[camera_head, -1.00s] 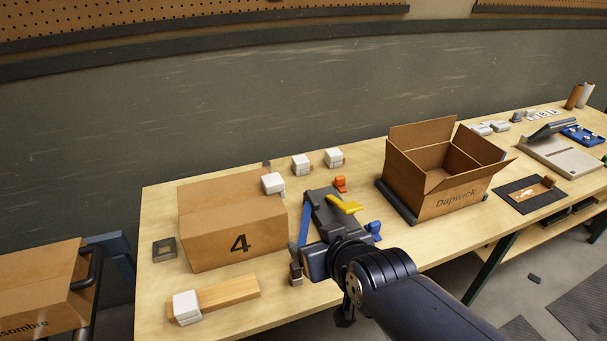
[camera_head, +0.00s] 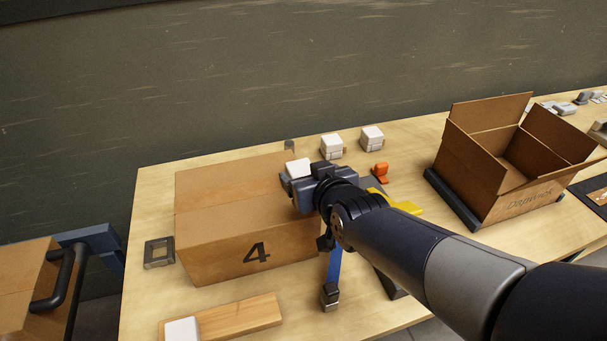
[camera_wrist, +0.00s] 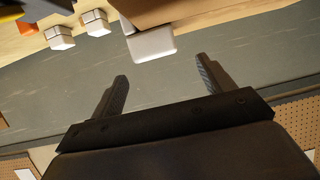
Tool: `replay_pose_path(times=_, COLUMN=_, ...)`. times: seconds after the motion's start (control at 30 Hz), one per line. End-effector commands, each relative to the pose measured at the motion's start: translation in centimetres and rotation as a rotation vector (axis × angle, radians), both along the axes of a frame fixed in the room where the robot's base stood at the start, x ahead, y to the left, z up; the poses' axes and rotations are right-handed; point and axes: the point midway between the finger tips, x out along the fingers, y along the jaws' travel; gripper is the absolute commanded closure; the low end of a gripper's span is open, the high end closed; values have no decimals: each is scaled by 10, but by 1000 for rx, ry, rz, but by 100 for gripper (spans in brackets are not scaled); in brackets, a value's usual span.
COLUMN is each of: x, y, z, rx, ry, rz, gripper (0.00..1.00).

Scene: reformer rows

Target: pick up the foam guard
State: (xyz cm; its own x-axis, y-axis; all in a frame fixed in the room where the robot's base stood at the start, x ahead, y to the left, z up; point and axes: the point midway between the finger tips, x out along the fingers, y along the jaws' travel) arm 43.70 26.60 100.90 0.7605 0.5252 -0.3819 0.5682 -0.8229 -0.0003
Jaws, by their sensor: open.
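Several white foam-like blocks are in view, and I take them for foam guards. One white guard (camera_head: 298,167) sits at the back right top corner of the closed carton marked 4 (camera_head: 225,232). My gripper (camera_head: 302,181) is right by it, partly covering it in the head view. In the wrist view this guard (camera_wrist: 152,43) lies just ahead of my gripper (camera_wrist: 162,68), between the lines of the two open fingers, with nothing held. Two more guards (camera_head: 331,146) (camera_head: 371,138) stand on the table behind. Another guard (camera_head: 182,330) is at the front, on a wooden plank.
An open carton (camera_head: 505,165) stands on a dark base at right. An orange piece (camera_head: 380,172) and a yellow piece (camera_head: 402,205) lie near my arm. A grey square frame (camera_head: 159,252) lies left of the carton. Another carton (camera_head: 25,290) is beyond the left edge.

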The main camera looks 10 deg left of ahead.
Motion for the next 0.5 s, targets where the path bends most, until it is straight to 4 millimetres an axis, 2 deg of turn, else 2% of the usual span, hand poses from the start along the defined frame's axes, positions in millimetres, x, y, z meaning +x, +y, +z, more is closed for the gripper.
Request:
replay_pose_path(times=0.27, x=11, y=7, z=-7, rx=-2, ry=2, rz=0, gripper=24)
replay_pose_path(times=0.5, x=31, y=18, z=-20, rx=-2, ry=3, rz=0, gripper=24)
